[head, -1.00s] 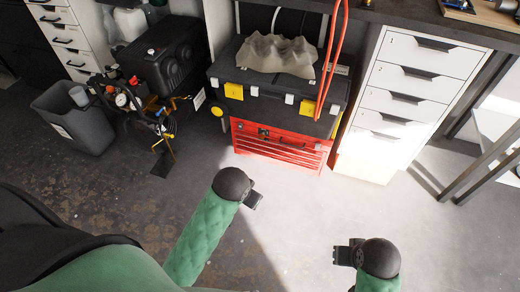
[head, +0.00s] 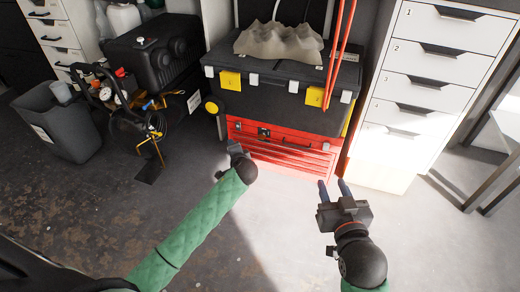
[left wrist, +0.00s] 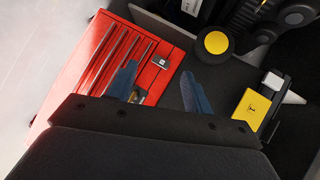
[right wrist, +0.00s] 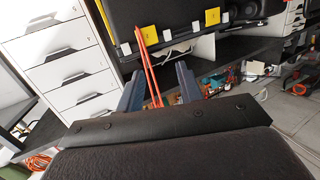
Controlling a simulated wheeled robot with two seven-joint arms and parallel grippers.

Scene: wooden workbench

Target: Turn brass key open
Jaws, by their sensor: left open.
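A red metal toolbox (head: 300,158) stands on the floor under a black toolbox. My right gripper (head: 333,184) is open and empty in front of the toolbox's right end.
A black toolbox with yellow latches (head: 280,95) sits above the red one. A white drawer cabinet (head: 425,90) stands right. A compressor (head: 150,55) and grey bin (head: 55,125) stand left. Red cables (head: 338,50) hang at the right. The floor in front is clear.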

